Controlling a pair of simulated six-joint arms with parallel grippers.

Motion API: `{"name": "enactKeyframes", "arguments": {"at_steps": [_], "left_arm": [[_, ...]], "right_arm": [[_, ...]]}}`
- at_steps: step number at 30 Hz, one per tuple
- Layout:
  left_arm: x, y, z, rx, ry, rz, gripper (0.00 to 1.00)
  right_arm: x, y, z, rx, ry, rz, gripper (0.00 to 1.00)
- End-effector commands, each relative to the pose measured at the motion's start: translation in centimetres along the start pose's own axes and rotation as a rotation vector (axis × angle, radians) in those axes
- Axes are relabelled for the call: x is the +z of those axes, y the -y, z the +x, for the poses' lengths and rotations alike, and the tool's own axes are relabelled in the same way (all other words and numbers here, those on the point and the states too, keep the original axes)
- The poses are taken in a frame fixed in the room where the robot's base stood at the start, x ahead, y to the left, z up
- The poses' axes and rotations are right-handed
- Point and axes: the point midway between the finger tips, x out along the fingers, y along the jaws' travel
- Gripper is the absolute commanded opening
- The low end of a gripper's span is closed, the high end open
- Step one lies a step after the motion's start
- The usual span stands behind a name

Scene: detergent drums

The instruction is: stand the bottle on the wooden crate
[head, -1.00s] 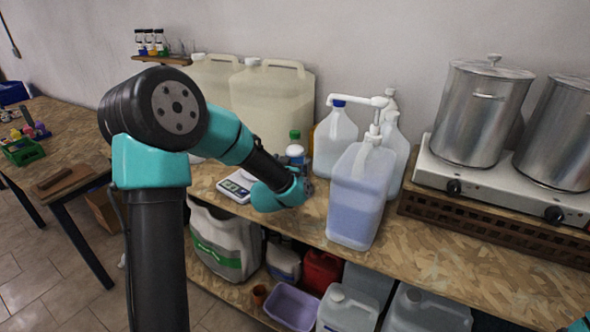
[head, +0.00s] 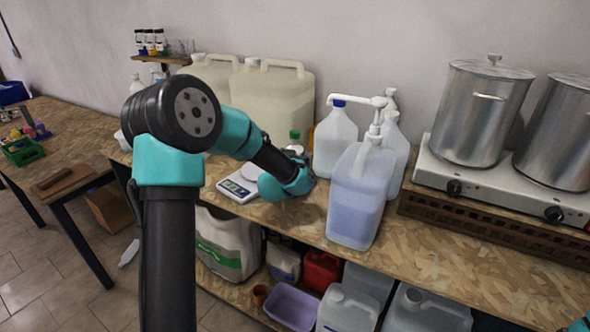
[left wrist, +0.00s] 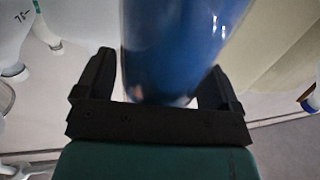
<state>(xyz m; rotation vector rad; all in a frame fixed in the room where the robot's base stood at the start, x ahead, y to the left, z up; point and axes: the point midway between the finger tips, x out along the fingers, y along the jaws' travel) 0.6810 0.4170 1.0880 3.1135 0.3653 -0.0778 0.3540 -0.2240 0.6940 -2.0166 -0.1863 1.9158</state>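The bottle shows its white cap (head: 295,150) in the head view, and my left gripper hides most of its body. In the left wrist view its blue body (left wrist: 175,50) stands between the two fingers. My left gripper (head: 303,182) is at the bottle on the bench. Its fingers, also in the left wrist view (left wrist: 165,85), are spread around the blue body, with a narrow gap seen at the left finger. A slatted brown wooden crate (head: 490,238) is under the hot plate at the right.
A tall pump jug (head: 355,205) stands right of my left gripper, with clear jugs (head: 335,140) behind. A kitchen scale (head: 238,187) is to the left. Large pale canisters (head: 270,100) stand behind. A hot plate (head: 505,185) holds two pots. The bench front right is clear.

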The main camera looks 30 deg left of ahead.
Motion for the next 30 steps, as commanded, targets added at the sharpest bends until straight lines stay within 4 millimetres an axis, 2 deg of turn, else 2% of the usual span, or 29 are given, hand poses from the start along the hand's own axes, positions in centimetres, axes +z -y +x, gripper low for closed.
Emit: {"name": "enactKeyframes", "arguments": {"at_steps": [2, 18, 19, 20, 30], "left_arm": [[0.0, 0.0, -0.01, 0.0, 0.0, 0.0, 0.8], [-0.01, 0.0, -0.01, 0.0, 0.0, 0.0, 0.28], [-0.12, 0.01, 0.01, 0.0, -0.003, 0.0, 0.28], [-0.12, 0.01, 0.01, 0.0, -0.003, 0.0, 0.23], [-0.8, 0.02, -0.01, 0.0, -0.004, 0.0, 0.23]], "right_arm": [[0.0, 0.0, 0.0, 0.0, 0.0, 0.0, 0.98], [0.0, 0.0, 0.0, 0.0, 0.0, 0.0, 0.98], [0.0, 0.0, 0.0, 0.0, 0.0, 0.0, 0.98], [0.0, 0.0, 0.0, 0.0, 0.0, 0.0, 0.98], [0.0, 0.0, 0.0, 0.0, 0.0, 0.0, 0.98]]}}
